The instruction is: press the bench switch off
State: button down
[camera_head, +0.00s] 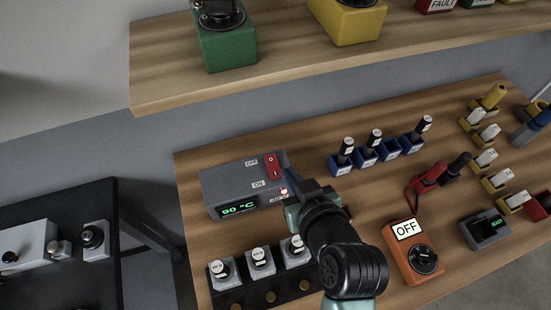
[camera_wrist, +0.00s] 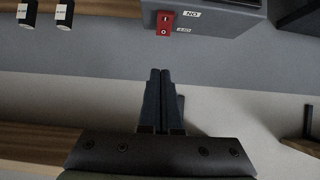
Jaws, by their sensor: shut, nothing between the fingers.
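The bench switch is a red rocker (camera_head: 271,166) on the top of a grey box (camera_head: 225,187) with a green "90 °C" display. White OFF and ON labels sit beside the rocker. In the wrist view the rocker (camera_wrist: 165,22) is at the top, with the grey box (camera_wrist: 225,12) around it. I cannot tell which side of the rocker is pressed in. My gripper (camera_head: 284,158) is shut and empty, just right of the rocker in the head view. In the wrist view my shut fingers (camera_wrist: 160,72) point toward the rocker, with a visible gap between them.
Blue holders (camera_head: 367,156) with dark vials stand to the right. An orange box (camera_head: 411,252) with an OFF label and dial is at right. A wooden shelf (camera_head: 290,62) overhangs behind.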

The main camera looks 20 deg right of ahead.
jog(key=p, duration=0.2)
send_over(272, 158)
jog(key=s, duration=0.4)
notch_tip(272, 158, down, 5)
jog(key=shift+w+r, duration=0.1)
jog(key=shift+w, duration=0.05)
jog(key=shift+w+f, duration=0.25)
jog(key=shift+f, duration=1)
jog(key=shift+w+f, duration=0.2)
jog(key=shift+f, duration=0.65)
jog(key=shift+p, duration=0.35)
jog(key=shift+w+r+g+p, duration=0.1)
jog(key=shift+w+g+p, duration=0.3)
jog(key=shift+p, duration=0.65)
jog(key=shift+s+f+b, duration=0.25)
jog(key=shift+f+b, duration=0.15)
jog(key=shift+f, duration=0.05)
jog(key=shift+w, duration=0.1)
